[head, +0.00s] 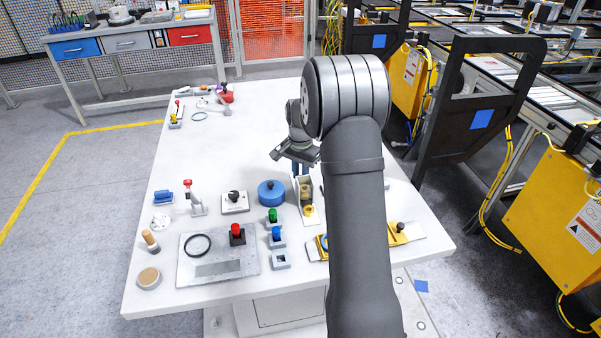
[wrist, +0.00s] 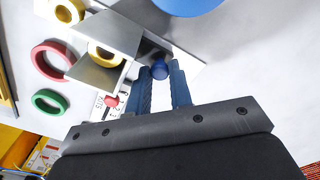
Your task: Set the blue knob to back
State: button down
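The blue knob (wrist: 160,70) shows in the wrist view as a small round knob over a pale plate. My gripper (wrist: 161,72) has its two blue fingers on either side of it. The knob fills the gap between the fingertips, so the gripper looks shut on it. What is under the knob is mostly hidden. In the head view my gripper (head: 302,170) points down at the right-middle of the white table, and my arm hides the area to its right. The knob cannot be made out there.
A metal holder with a yellow ring (head: 309,210) stands close in front of my gripper. A blue round container (head: 271,193) is just left. Red (wrist: 51,60) and green rings (wrist: 50,102) and a small red knob (wrist: 111,101) lie nearby. The table's far half is largely clear.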

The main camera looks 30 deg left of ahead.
jog(key=shift+w+a, duration=2.15)
jog(key=shift+a+r, duration=0.1)
jog(key=shift+r, duration=0.05)
jog(key=shift+w, duration=0.1)
jog(key=c, duration=1.6)
grip_release()
notch_tip(320, 180, up, 17)
jog(key=shift+r, duration=0.15)
